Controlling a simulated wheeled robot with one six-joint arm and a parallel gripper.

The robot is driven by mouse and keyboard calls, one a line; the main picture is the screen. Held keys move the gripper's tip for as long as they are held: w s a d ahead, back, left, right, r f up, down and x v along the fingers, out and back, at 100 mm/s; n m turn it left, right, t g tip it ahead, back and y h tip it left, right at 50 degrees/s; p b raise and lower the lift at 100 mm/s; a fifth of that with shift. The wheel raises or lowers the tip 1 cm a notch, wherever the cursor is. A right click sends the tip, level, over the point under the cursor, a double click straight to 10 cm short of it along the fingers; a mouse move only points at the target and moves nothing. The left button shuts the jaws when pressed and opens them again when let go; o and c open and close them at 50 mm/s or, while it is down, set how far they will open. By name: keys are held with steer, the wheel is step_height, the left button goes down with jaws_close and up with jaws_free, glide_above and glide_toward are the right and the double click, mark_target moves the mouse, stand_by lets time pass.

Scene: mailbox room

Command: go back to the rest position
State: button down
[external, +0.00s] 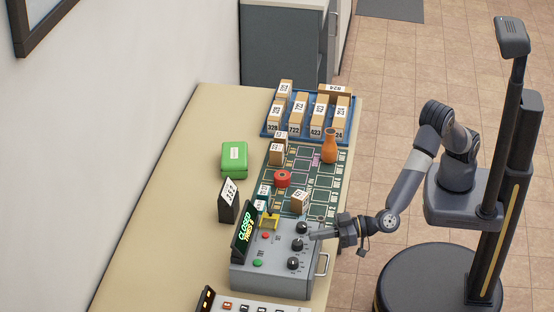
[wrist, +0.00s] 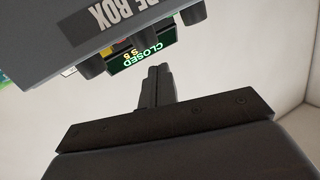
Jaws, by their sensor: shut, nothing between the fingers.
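My gripper (external: 318,236) is shut and empty in the external view, its fingers pointing left at the knobs of a grey control box. In the wrist view my gripper (wrist: 158,72) also shows shut. The grey box (external: 262,278) stands at the near end of the table, with several black knobs, a red button and a green button on top. The fingertips are close to the knobs; I cannot tell whether they touch. A display (external: 246,232) on the box reads CLOSED in green; it shows upside down in the wrist view (wrist: 140,58).
Behind the box lies a green sorting mat (external: 325,184) with an orange bottle (external: 329,146), a red round item (external: 282,179) and small boxes. A blue tray (external: 269,130) holds several labelled boxes. A green case (external: 234,158) sits left.

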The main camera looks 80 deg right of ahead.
steer(key=shift+s+d+f+m+t+h, duration=0.3)
steer(key=shift+s+d+f+t+h, duration=0.15)
steer(key=shift+s+d+h, duration=0.2)
